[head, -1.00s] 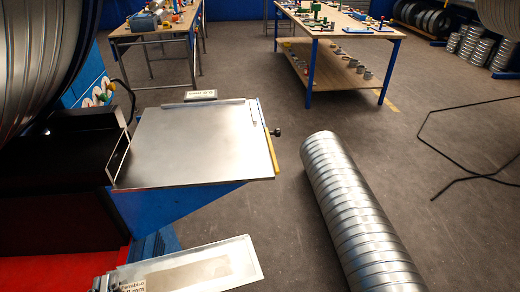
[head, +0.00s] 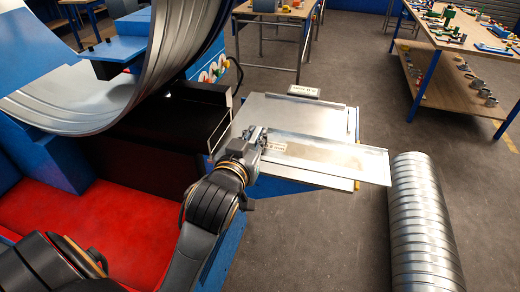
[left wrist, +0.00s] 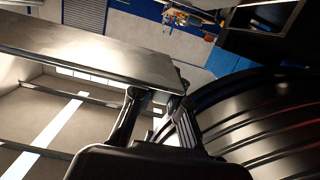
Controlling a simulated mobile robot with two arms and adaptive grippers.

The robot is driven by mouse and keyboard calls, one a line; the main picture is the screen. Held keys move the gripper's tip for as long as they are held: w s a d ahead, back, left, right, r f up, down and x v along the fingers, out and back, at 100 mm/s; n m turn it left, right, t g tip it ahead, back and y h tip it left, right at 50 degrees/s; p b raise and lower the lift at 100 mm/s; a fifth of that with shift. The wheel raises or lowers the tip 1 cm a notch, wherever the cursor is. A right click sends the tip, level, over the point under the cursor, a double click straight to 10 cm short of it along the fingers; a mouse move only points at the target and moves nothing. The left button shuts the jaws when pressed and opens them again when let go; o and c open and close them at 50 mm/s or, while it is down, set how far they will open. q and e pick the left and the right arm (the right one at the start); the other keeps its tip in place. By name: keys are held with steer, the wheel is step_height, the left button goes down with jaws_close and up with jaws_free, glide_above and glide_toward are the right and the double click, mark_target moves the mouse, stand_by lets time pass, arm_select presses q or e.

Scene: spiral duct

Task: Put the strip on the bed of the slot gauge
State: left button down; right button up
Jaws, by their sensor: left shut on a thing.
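My left gripper (head: 262,143) is shut on one end of the strip (head: 335,158), a flat, shiny metal piece with a label near the held end. The strip reaches to the right across the front part of the slot gauge's bed (head: 285,112), a flat grey metal plate. Its far end sticks out past the bed's right edge. I cannot tell whether it touches the bed. In the left wrist view the strip (left wrist: 90,50) runs left from the gripper fingers (left wrist: 156,98). My right gripper is not in view.
A small display box (head: 303,92) sits at the bed's back edge. A ribbed spiral duct (head: 425,220) lies on the floor to the right. A large curved metal sheet (head: 90,100) hangs at the left. Workbenches (head: 475,35) stand behind.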

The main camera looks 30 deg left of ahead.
arm_select(q)
steer(key=shift+w+a+f+b, duration=0.8)
steer(key=shift+w+f+b, duration=0.15)
steer(key=shift+b, duration=0.3)
steer(key=w+a+f+p, duration=0.1)
steer(key=w+a+f, duration=0.2)
steer(key=w+a+f+p, duration=0.1)
steer(key=w+a+f, duration=0.2)
steer(key=shift+w+f, duration=0.15)
steer(key=shift+w, duration=0.25)
steer(key=shift+w+f, duration=0.15)
steer(key=shift+f, duration=0.05)
step_height(320, 180, down, 3)
steer(key=shift+w+a+p, duration=0.1)
steer(key=shift+a+p, duration=0.05)
steer(key=shift+p, duration=0.55)
steer(key=shift+f, duration=0.3)
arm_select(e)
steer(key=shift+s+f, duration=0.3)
arm_select(q)
steer(key=c, duration=1.7)
jaws_free()
steer(key=shift+f, duration=0.2)
steer(key=shift+c, duration=0.2)
steer(key=o, duration=0.4)
steer(key=shift+r, duration=0.1)
